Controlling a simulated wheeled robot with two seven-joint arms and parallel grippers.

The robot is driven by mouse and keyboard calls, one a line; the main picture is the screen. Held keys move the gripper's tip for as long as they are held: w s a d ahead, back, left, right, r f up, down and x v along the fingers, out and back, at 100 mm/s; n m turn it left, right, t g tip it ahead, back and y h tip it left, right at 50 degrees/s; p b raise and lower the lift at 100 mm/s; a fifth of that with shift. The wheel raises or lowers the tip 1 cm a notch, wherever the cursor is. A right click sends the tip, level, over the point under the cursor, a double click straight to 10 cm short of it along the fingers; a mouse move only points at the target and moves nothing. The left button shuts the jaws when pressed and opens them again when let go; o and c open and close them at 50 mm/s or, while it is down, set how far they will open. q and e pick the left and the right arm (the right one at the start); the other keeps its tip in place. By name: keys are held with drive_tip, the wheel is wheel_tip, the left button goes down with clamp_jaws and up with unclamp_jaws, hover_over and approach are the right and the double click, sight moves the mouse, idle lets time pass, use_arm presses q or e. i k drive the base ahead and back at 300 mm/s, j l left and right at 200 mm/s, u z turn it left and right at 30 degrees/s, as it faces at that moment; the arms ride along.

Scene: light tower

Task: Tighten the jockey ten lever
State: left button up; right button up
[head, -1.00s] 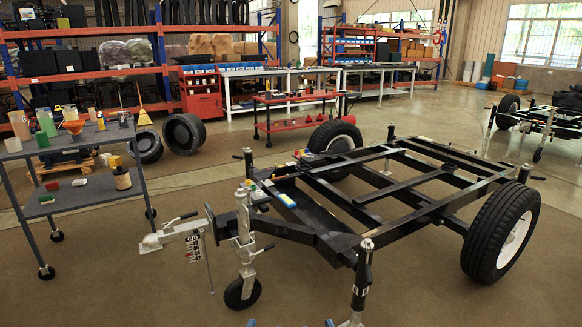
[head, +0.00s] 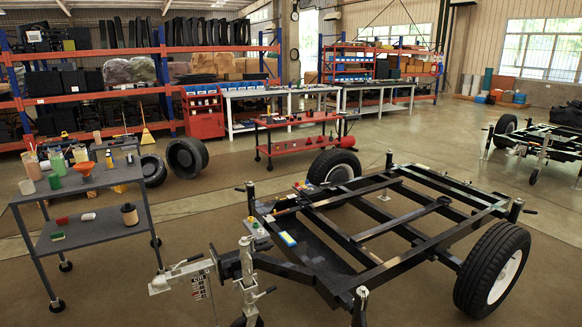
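The silver jockey stand (head: 247,275) stands at the front of the black trailer frame (head: 330,262), low in the head view. Neither of my grippers is in view.
A grey cart (head: 85,190) with bottles and cups stands left of the coupling. A red table (head: 300,145) and loose tyres (head: 186,158) are behind. Black corner stands and a large wheel (head: 492,270) flank the trailer. Brown floor lies open between cart and coupling.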

sight(255, 298)
drive_tip(key=i+j, duration=0.2)
drive_tip(key=i, duration=0.2)
drive_tip(key=i+j, duration=0.25)
drive_tip(key=i, duration=0.15)
drive_tip(key=i+j, duration=0.2)
drive_tip(key=i, duration=0.2)
